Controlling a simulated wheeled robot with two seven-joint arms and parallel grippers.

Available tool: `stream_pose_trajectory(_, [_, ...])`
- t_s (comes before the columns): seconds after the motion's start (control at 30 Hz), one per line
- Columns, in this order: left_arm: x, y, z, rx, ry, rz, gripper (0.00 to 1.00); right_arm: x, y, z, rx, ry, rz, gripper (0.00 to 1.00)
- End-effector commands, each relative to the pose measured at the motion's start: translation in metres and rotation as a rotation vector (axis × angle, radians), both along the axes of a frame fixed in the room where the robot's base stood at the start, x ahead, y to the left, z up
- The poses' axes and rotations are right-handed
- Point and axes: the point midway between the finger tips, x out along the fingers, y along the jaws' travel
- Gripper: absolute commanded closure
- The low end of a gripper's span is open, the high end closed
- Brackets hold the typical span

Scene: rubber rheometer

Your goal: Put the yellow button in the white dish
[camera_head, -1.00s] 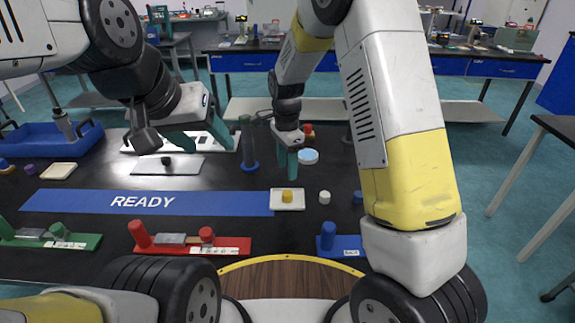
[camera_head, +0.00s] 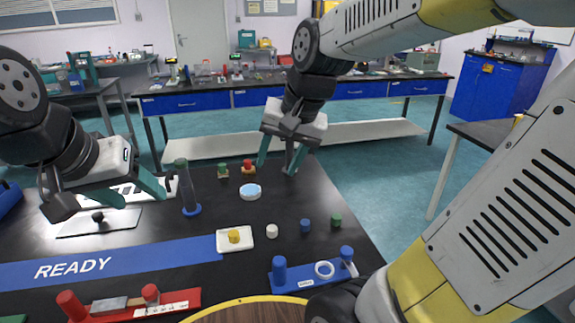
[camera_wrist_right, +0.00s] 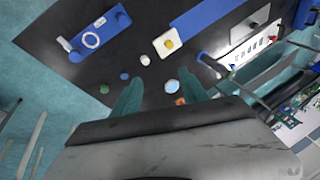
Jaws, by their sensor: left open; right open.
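The yellow button (camera_head: 234,236) rests on the white dish (camera_head: 222,248), a small square plate at the end of the blue READY strip. Both also show in the right wrist view, the yellow button (camera_wrist_right: 169,44) on the white dish (camera_wrist_right: 158,46). My right gripper (camera_head: 280,160) is open and empty, behind and to the right of the dish, apart from it. Its open fingers (camera_wrist_right: 162,95) show in the right wrist view with nothing between them. My left gripper (camera_head: 138,195) is open and empty, at the left above a grey plate.
A white button (camera_head: 272,231), blue button (camera_head: 305,226) and green button (camera_head: 336,220) stand right of the dish. A pale blue round piece (camera_head: 250,191) and a blue-based post (camera_head: 191,209) stand behind it. Blue (camera_head: 310,272) and red (camera_head: 130,307) fixtures lie in front.

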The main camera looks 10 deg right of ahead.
Motion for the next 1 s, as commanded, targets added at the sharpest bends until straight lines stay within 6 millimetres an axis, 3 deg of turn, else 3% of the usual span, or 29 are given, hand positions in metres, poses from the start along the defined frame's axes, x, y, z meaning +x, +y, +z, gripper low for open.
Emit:
stream_pose_trajectory(0.1, [0.0,0.0,0.0,0.0,0.0,0.0,0.42,-0.034,-0.014,0.012,-0.052,-0.112,0.111,0.49])
stream_pose_trajectory(0.3, [0.0,0.0,0.0,0.0,0.0,0.0,0.42,-0.069,-0.025,0.014,-0.141,-0.227,0.241,0.49])
stream_pose_trajectory(0.5, [0.0,0.0,0.0,0.0,0.0,0.0,0.42,-0.078,-0.027,0.014,-0.171,-0.257,0.282,0.49])
stream_pose_trajectory(1.0, [0.0,0.0,0.0,0.0,0.0,0.0,0.42,-0.077,-0.026,0.014,-0.17,-0.256,0.281,0.49])
